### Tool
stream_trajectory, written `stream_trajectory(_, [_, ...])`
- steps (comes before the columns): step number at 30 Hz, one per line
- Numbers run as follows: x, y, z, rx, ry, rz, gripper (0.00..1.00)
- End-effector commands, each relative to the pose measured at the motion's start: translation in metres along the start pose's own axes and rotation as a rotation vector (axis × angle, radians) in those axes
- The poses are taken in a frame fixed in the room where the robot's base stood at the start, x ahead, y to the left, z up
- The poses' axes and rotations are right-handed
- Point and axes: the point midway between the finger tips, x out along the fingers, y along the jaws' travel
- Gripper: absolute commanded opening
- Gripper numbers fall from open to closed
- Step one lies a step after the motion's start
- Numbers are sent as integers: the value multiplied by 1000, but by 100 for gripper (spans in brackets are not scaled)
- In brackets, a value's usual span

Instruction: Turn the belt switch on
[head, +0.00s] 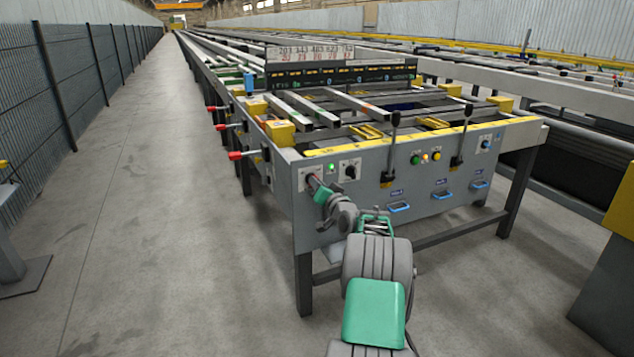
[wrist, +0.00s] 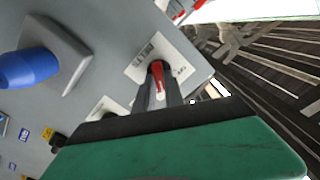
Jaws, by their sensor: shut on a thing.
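A switch with a red knob (wrist: 157,74) sits on a white label plate (wrist: 178,62) on the grey front panel. In the head view my gripper (head: 314,182) reaches the upper left corner of the panel and covers most of this switch. A lit green lamp (head: 331,166) is just to its right, then a black rotary knob (head: 349,171) on its own white plate.
The panel (head: 365,205) also carries two black levers (head: 389,160), push buttons (head: 415,159) and blue handles (head: 399,208). Red-tipped levers (head: 236,155) stick out from the table's left side. Metal bars (head: 308,108) lie on top. The floor aisle (head: 150,200) at left is clear.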

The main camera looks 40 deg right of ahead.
Motion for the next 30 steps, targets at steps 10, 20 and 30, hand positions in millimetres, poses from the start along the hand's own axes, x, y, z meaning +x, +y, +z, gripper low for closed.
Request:
stream_trajectory(10, [0,1,-1,175,0,1,0])
stream_trajectory(20, [0,2,0,217,0,1,0])
stream_trajectory(30, [0,2,0,217,0,1,18])
